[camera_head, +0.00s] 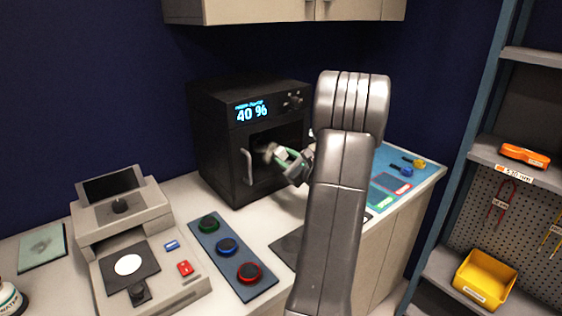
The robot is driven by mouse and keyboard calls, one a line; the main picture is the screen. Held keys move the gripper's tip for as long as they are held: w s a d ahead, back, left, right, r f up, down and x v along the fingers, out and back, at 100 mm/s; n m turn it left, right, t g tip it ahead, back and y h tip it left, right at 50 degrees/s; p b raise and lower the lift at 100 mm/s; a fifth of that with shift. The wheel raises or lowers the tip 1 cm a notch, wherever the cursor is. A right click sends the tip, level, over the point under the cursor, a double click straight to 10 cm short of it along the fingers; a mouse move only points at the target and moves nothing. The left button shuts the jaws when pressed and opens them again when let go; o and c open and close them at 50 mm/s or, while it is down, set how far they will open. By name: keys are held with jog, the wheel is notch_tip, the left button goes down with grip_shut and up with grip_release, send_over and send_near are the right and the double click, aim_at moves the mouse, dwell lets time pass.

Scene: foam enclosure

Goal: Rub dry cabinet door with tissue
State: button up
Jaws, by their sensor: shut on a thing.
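The dry cabinet (215,135) is a black box on the counter with a lit "40 %" display and small knobs at the top of its front. Its door (256,181) has a dark window and a pale upright handle (246,166) at the left. My gripper (276,154), with green on its fingers, is at the door window, right of the handle. It is shut on a small pale piece that looks like the tissue (269,150). I cannot tell whether this touches the door. My arm hides the area right of the cabinet.
A panel with green, blue and red knobs (219,277) lies in front of the cabinet. A beige instrument (157,284) stands at the left. A blue mat (429,173) lies right of my arm. Wall cupboards (260,10) hang above. A shelf rack holds a yellow bin (484,280).

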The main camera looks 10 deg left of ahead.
aim_at(260, 156)
jog(key=shift+f+b, duration=0.1)
jog(key=shift+b, duration=0.25)
jog(key=shift+s+a+b, duration=1.05)
jog(key=shift+s+a, duration=0.25)
jog(key=shift+a, duration=0.05)
jog(key=shift+s+a+b, duration=0.95)
jog(key=shift+s+a, duration=0.1)
jog(key=shift+s, duration=0.05)
jog(key=shift+s+a, duration=0.2)
jog(key=shift+a, duration=0.05)
jog(key=shift+r+p, duration=0.3)
jog(key=shift+r, duration=0.55)
jog(key=shift+w+d+f, duration=0.1)
jog(key=shift+w+d, duration=2.55)
jog(key=shift+d, duration=0.05)
jog(key=shift+w+b, duration=0.1)
jog(key=shift+b, duration=0.2)
